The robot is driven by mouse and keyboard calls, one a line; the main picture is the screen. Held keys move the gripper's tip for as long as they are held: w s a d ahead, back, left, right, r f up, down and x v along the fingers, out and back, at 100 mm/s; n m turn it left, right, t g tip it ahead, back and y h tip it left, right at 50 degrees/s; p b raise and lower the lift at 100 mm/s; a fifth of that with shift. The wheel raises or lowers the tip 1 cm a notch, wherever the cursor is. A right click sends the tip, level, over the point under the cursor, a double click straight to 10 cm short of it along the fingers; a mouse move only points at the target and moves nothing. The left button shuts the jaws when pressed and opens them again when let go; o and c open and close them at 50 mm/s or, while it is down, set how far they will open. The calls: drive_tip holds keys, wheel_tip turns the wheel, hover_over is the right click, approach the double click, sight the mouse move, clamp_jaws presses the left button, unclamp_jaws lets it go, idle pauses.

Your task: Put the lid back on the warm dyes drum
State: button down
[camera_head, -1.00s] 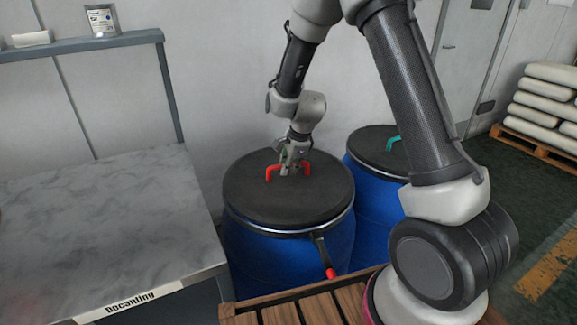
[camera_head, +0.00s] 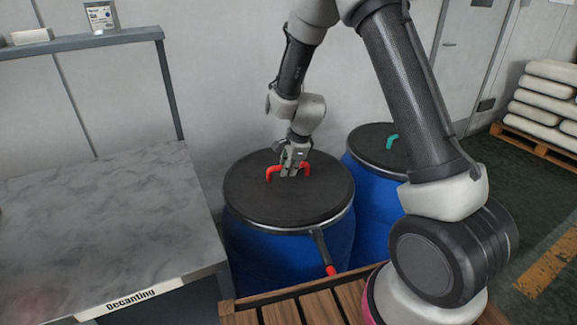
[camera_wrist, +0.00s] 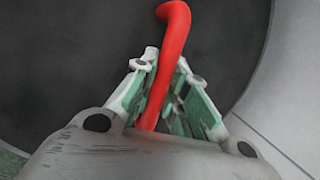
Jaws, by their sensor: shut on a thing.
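The black round lid (camera_head: 250,200) with a red bar handle (camera_head: 305,168) lies flat on top of a blue drum (camera_head: 260,250); I see no gap at its rim. No label shows to name this drum. My gripper (camera_head: 289,172) is over the lid's middle, shut on the red handle. In the wrist view, the red handle (camera_wrist: 174,45) runs between the two fingers of my gripper (camera_wrist: 165,85), with the black lid (camera_wrist: 80,50) behind it.
A second blue drum (camera_head: 366,215) with a black lid and teal handle (camera_head: 391,141) stands close at the right. The Decanting bench (camera_head: 110,220) borders the left, below a shelf (camera_head: 80,44). A wooden slatted surface (camera_head: 282,311) is in front. The wall is close behind.

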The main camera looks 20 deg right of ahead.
drive_tip(key=shift+f, duration=0.2)
drive_tip(key=c, duration=1.3)
unclamp_jaws()
drive_tip(key=shift+c, duration=0.2)
drive_tip(key=shift+r, duration=0.1)
drive_tip(key=v, duration=1.2)
drive_tip(key=s+d+n+g, duration=0.2)
drive_tip(key=s+n+g, duration=0.1)
drive_tip(key=s+n, duration=0.7)
drive_tip(key=s+d+r+n+t+h, duration=0.1)
drive_tip(key=s+d+r+n, duration=0.3)
drive_tip(key=s+r, duration=0.4)
drive_tip(key=s+d+r+n+t, duration=0.3)
drive_tip(key=s+d+r+n, duration=0.1)
drive_tip(key=s+d+r, duration=0.3)
drive_tip(key=s+r, duration=0.2)
drive_tip(key=s, duration=0.2)
drive_tip(key=shift+s+h, duration=0.25)
drive_tip(key=shift+h, duration=0.15)
